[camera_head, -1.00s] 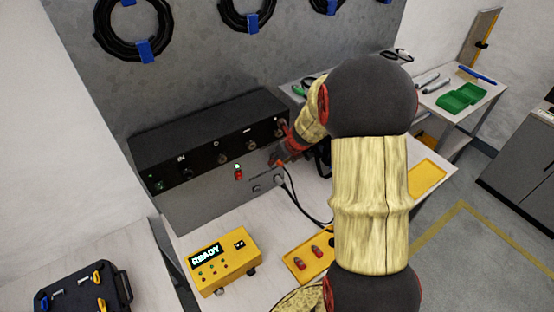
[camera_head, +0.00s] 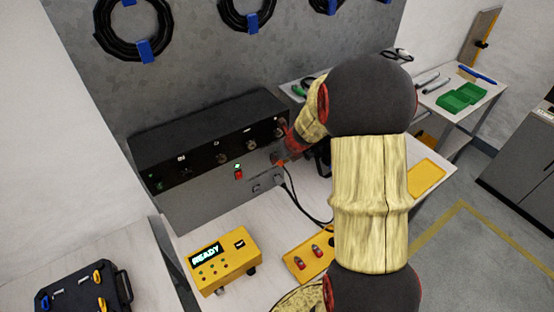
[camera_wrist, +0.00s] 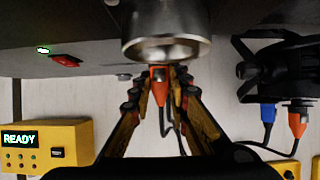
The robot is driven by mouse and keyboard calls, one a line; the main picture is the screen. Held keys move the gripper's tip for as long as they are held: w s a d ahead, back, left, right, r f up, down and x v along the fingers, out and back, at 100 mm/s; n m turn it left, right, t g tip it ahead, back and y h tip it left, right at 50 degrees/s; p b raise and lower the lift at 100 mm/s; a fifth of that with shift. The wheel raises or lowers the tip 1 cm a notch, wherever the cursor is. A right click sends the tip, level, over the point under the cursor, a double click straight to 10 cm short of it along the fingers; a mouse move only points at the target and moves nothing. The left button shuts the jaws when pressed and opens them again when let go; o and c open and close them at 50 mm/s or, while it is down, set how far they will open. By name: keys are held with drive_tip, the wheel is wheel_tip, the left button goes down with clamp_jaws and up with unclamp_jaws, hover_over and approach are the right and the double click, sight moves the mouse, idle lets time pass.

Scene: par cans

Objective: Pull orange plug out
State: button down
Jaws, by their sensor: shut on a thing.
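An orange plug (camera_wrist: 160,76) sits between the fingertips of my gripper (camera_wrist: 160,88) in the wrist view. The fingers are shut on it, just below a silver cylinder, and a dark cable hangs down from it. Whether the plug is seated in a socket cannot be seen. In the head view my gripper (camera_head: 283,157) is at the right end of the grey front of the equipment box (camera_head: 215,180), and the plug itself is not clear there. A second orange plug (camera_wrist: 297,122) is on a black fixture at the right of the wrist view.
The silver cylinder (camera_wrist: 165,35) is close above my fingers. A blue plug (camera_wrist: 267,112) is beside the second orange plug. Dark cables (camera_head: 296,196) hang below my gripper.

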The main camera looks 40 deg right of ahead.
drive_tip(key=shift+s, duration=0.2)
idle(0.5)
drive_tip(key=shift+s, duration=0.7)
drive_tip(key=shift+s+a+b, duration=0.15)
drive_tip(key=shift+s+b, duration=0.4)
drive_tip(key=shift+s, duration=0.9)
